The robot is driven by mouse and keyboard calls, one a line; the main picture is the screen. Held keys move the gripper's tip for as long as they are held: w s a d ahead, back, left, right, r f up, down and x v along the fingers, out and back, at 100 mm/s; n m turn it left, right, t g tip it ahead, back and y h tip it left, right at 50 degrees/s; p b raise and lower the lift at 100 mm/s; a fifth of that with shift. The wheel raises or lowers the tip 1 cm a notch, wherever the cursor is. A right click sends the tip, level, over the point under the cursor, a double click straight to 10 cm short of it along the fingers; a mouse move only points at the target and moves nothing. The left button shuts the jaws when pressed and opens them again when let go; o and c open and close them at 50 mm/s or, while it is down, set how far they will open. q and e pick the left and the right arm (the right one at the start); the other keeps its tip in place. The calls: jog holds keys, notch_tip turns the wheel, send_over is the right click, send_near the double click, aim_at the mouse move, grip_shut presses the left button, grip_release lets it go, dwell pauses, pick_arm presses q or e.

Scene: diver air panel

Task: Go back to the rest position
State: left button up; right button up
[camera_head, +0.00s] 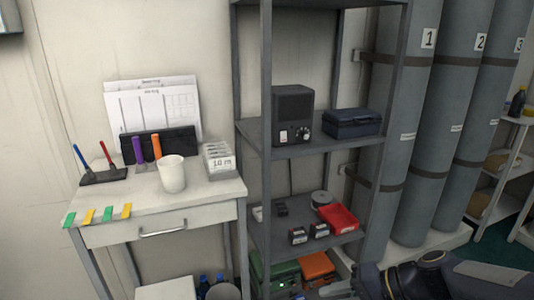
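One of my arms (440,278) reaches in from the lower right edge, low in front of the shelf rack and the cylinders. My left arm and gripper are not in view.
A white desk (205,199) at left holds a white cup (172,174), markers and a card box (219,162). Tall cylinders (418,150) stand at right.

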jog(key=s+d+r+n+t+h, duration=0.1)
jog(key=s+d+h, duration=0.2)
jog(key=s, duration=0.6)
jog(key=s+d+n+t+h, duration=0.1)
jog(key=s+d+h, duration=0.25)
jog(key=s, duration=0.45)
notch_tip(320, 180, up, 21)
jog(key=p, duration=2.1)
jog(key=shift+s+a, duration=0.2)
jog(key=shift+a, duration=0.05)
